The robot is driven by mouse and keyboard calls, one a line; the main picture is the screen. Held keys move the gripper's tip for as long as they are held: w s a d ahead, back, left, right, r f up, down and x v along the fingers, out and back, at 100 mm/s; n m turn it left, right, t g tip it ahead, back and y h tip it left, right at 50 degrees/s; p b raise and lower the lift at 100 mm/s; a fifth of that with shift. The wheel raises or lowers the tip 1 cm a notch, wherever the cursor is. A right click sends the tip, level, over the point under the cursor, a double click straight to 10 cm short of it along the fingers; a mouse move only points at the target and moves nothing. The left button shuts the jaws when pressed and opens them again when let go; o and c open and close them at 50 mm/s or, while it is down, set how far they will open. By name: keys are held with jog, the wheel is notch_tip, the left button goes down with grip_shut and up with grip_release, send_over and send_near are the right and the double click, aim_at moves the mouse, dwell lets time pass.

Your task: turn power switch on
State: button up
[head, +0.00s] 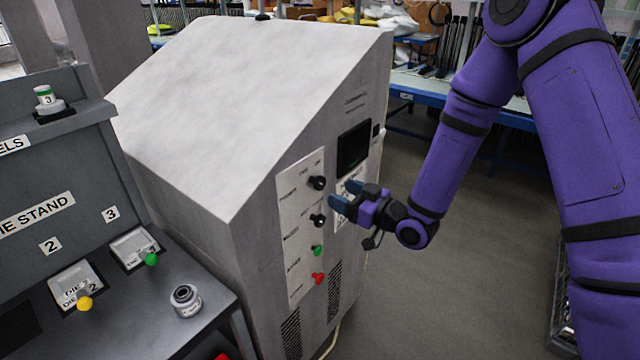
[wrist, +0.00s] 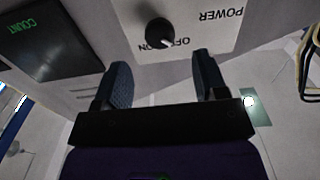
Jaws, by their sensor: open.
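The power switch is a round black knob (wrist: 159,32) on a light panel, with POWER, OFF and ON lettering upside down in the wrist view. A small white mark shows on its edge near the OFF and ON lettering; I cannot tell exactly which it points to. In the head view it appears to be the top black knob (head: 317,183) on the grey machine's front strip. My gripper (head: 343,195) is open and empty in front of the strip, just right of this knob. In the wrist view the knob lies beyond the gap between my fingertips (wrist: 161,72), apart from them.
Below sit another black knob (head: 318,220), a green button (head: 317,250) and a red button (head: 318,278). A dark screen (head: 353,148) is on the machine's face at upper right. A grey die stand (head: 60,170) stands at the left. The floor (head: 440,250) at the right is open.

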aim_at(322, 185)
jog(key=x, duration=0.7)
jog(key=shift+w+a, duration=0.15)
jog(key=shift+a, duration=0.1)
jog(key=c, duration=0.9)
